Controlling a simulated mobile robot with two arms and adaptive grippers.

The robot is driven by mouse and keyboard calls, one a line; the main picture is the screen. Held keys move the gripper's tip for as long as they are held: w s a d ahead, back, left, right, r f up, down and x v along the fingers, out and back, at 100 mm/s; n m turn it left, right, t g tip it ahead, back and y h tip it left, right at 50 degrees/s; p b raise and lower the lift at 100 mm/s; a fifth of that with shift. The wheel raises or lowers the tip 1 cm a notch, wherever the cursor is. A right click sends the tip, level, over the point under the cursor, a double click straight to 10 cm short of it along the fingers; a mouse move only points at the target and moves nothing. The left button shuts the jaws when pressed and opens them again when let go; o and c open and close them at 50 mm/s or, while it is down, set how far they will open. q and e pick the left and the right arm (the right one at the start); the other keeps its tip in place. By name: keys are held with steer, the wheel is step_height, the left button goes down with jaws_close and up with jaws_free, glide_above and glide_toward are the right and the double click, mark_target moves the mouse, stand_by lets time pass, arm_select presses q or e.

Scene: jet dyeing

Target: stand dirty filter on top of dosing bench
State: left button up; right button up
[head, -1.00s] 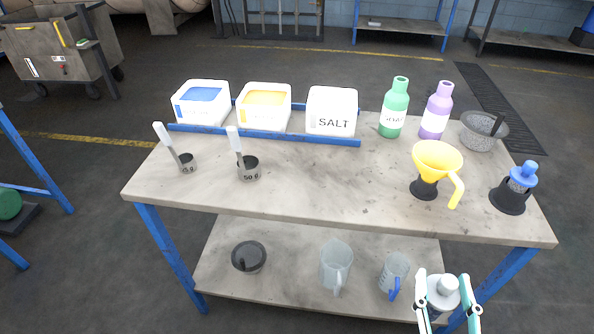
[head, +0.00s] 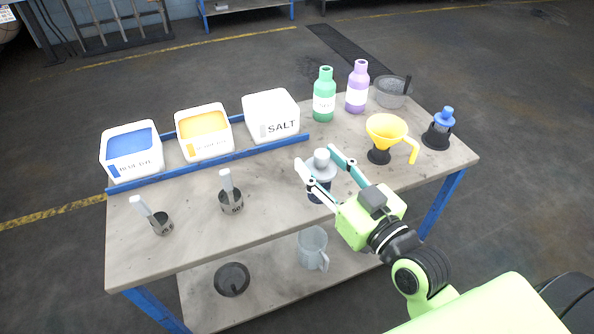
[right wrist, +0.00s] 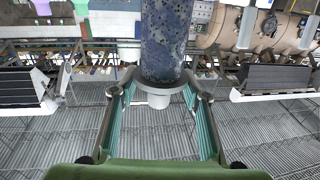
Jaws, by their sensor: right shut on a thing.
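My right gripper (head: 318,176) is shut on the dirty filter, which has a pale grey cap (head: 321,160) and a dark blue body (head: 317,193). In the right wrist view the filter's body (right wrist: 165,40) is speckled and stained, held between the two fingers (right wrist: 160,92). In the head view the filter is upright, over the front part of the dosing bench (head: 270,205). I cannot tell whether its base touches the top. My left gripper is not in view.
Green (head: 323,98) and purple (head: 357,88) bottles stand behind. Two measuring scoops (head: 231,200) stand left. Bare top lies between the scoops and the filter.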

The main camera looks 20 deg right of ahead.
steer(key=shift+w+a+f+b, duration=0.1)
steer(key=shift+w+f+b, duration=0.5)
steer(key=shift+w+f, duration=0.1)
steer(key=w+a+f, duration=0.1)
steer(key=w+f, duration=0.2)
steer(key=w+a+f+p, duration=0.1)
steer(key=w+f, duration=0.3)
steer(key=w+a+f, duration=0.1)
steer(key=w+f, duration=0.3)
steer(key=shift+w+a+f, duration=0.15)
steer(key=shift+a+f, duration=0.05)
steer(key=shift+f, duration=0.05)
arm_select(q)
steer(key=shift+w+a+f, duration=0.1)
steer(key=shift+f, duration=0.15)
arm_select(e)
steer(key=o, duration=0.8)
steer(key=shift+f, duration=0.2)
steer(key=shift+c, duration=0.2)
steer(key=o, duration=0.4)
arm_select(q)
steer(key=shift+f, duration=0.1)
